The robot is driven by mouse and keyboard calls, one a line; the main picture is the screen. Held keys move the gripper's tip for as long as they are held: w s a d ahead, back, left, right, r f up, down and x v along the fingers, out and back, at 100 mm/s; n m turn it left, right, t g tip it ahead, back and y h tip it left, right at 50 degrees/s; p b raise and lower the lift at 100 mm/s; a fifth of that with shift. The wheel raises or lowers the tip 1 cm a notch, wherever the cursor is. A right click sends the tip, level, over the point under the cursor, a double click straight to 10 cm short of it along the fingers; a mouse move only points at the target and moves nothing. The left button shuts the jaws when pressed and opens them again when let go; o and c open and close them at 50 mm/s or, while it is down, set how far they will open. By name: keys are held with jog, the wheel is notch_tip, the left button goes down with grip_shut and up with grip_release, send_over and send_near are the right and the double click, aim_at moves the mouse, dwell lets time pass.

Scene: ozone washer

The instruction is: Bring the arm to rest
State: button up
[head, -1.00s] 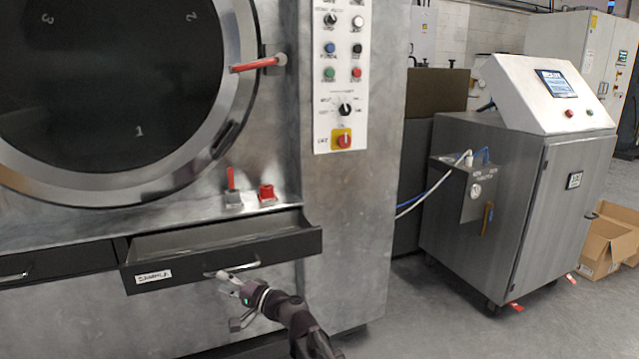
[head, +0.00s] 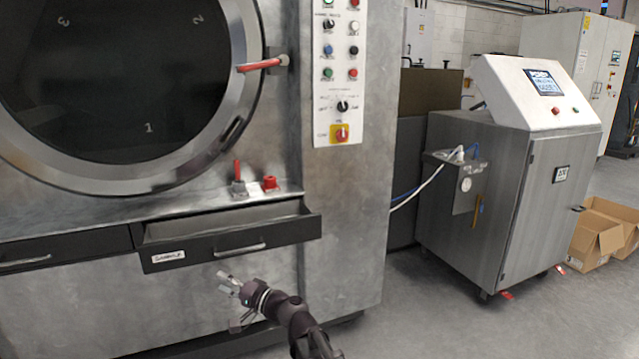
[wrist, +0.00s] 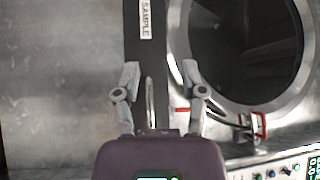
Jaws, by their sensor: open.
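My gripper (head: 229,284) is in front of the washer, a little below and left of the handle (head: 240,250) of the open drawer (head: 228,243). It is open and empty. In the wrist view the two fingers (wrist: 160,80) are spread, with the drawer's handle (wrist: 150,103) and "SAMPLE" label (wrist: 146,20) seen beyond them. In the head view the fingertips are apart from the handle. The drawer is pulled out and its inside looks empty where it shows.
The washer's round door (head: 115,85) with a red handle (head: 262,65) is above the drawer. A second drawer (head: 60,250) is shut at the left. A steel cabinet (head: 540,200) and cardboard boxes (head: 597,240) stand at the right. Open floor (head: 430,310) lies between.

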jog(key=s+d+f+n+g+h, duration=0.25)
jog(key=d+f+h, duration=0.25)
jog(key=d+f, duration=0.35)
jog(key=s+d+f+n+g+h, duration=0.25)
jog(key=d+f+h, duration=0.35)
jog(key=d, duration=0.4)
jog(key=s+d+f+m+g+h, duration=0.1)
jog(key=s+d+f+h, duration=0.15)
jog(key=d, duration=0.45)
jog(key=s+d+f+h, duration=0.1)
jog(key=s+d+h, duration=0.15)
jog(key=d, duration=0.45)
jog(key=s+d+f+m+g+h, duration=0.1)
jog(key=s+d+f+h, duration=0.15)
jog(key=d, duration=0.45)
notch_tip(320, 180, up, 32)
jog(key=p, duration=3.2)
jog(key=shift+s+f, duration=0.2)
